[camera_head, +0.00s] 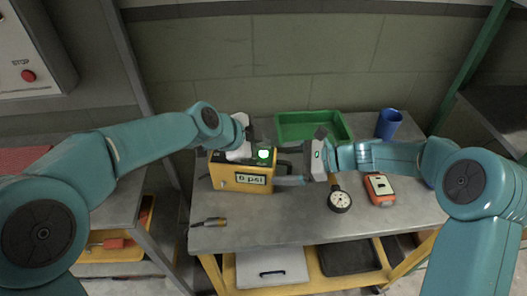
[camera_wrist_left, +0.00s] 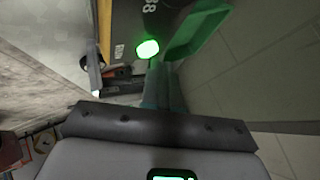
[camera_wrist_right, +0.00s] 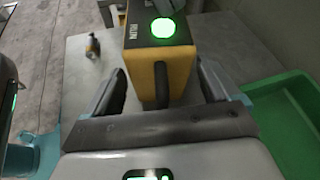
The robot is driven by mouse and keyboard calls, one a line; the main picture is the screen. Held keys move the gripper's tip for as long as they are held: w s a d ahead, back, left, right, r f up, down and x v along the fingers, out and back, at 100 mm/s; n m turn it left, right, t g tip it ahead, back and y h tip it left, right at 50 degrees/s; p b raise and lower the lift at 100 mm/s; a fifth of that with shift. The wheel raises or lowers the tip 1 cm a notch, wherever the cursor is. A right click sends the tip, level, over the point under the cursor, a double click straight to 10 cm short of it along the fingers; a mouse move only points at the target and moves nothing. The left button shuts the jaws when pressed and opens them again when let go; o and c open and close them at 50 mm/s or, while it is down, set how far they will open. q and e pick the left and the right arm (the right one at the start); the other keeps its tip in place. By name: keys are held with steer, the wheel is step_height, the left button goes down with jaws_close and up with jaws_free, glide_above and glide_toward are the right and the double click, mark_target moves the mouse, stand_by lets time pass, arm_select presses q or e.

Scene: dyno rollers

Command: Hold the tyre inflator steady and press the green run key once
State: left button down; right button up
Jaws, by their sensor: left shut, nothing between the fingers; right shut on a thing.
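The tyre inflator (camera_head: 226,178) is a yellow and black box on the grey bench, its display reading "6 psi". Its green run key (camera_head: 264,153) is lit on top. The key also shows in the left wrist view (camera_wrist_left: 147,49) and the right wrist view (camera_wrist_right: 163,28). My right gripper (camera_head: 279,167) is shut on the inflator's right end, one finger on each side in the right wrist view. My left gripper (camera_wrist_left: 159,66) is shut and empty above the inflator. Its fingertips appear close to the key; I cannot tell whether they touch it.
A green tray (camera_head: 345,128) stands behind. A blue cup (camera_head: 388,124), a red handheld device (camera_head: 379,189) and a round gauge (camera_head: 340,200) lie to the right. A small tool (camera_head: 209,222) lies at front left. The bench's front middle is clear.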

mark_target(261, 155)
arm_select(q)
steer(key=shift+r, duration=0.25)
arm_select(e)
steer(key=shift+f, duration=0.1)
arm_select(q)
steer(key=shift+r, duration=0.1)
steer(key=shift+r, duration=2.45)
